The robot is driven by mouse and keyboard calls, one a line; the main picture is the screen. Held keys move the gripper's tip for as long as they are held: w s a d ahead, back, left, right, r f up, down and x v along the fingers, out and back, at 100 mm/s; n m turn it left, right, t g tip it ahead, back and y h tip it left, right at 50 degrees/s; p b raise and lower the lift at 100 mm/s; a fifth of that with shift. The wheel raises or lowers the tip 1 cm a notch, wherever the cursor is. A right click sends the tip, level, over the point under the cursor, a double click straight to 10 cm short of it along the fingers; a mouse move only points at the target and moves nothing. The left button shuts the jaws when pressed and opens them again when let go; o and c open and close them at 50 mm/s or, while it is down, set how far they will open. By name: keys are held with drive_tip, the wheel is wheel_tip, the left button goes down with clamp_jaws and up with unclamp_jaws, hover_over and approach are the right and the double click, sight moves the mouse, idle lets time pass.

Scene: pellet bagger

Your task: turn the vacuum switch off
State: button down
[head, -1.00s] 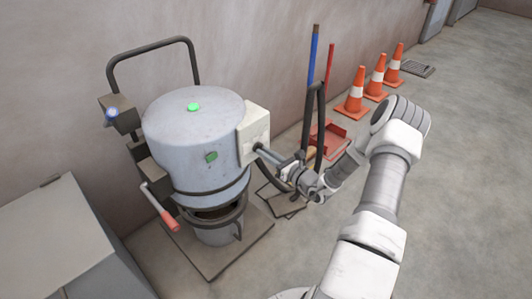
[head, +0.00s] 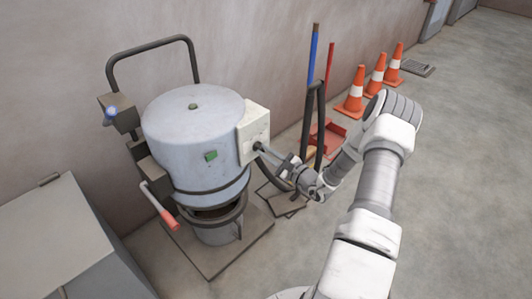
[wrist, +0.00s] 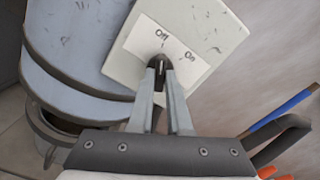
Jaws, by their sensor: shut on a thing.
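The vacuum switch is a small dark knob (wrist: 160,66) on a pale box (head: 252,137) at the right side of the grey drum (head: 195,130). In the wrist view, the box's white label (wrist: 150,40) reads "Off" and "On". A small mark above the knob lies close under "Off". My gripper (wrist: 160,75) is shut on the knob, with its fingers on either side; it also shows in the head view (head: 264,150). The fingertips hide part of the knob. The lamp (head: 193,106) on the drum's top is dark.
A lever with a red handle (head: 169,219) sticks out at the drum's front left. A grey cabinet (head: 60,235) stands at the lower left. Blue and red poles (head: 314,60) and orange cones (head: 355,95) stand along the wall. The floor at right is clear.

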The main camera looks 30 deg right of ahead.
idle(0.4)
drive_tip(key=c, duration=0.9)
unclamp_jaws()
drive_tip(key=shift+o, duration=0.2)
drive_tip(key=p+v, duration=0.3)
drive_tip(key=v, duration=1.4)
drive_tip(key=shift+s, duration=0.2)
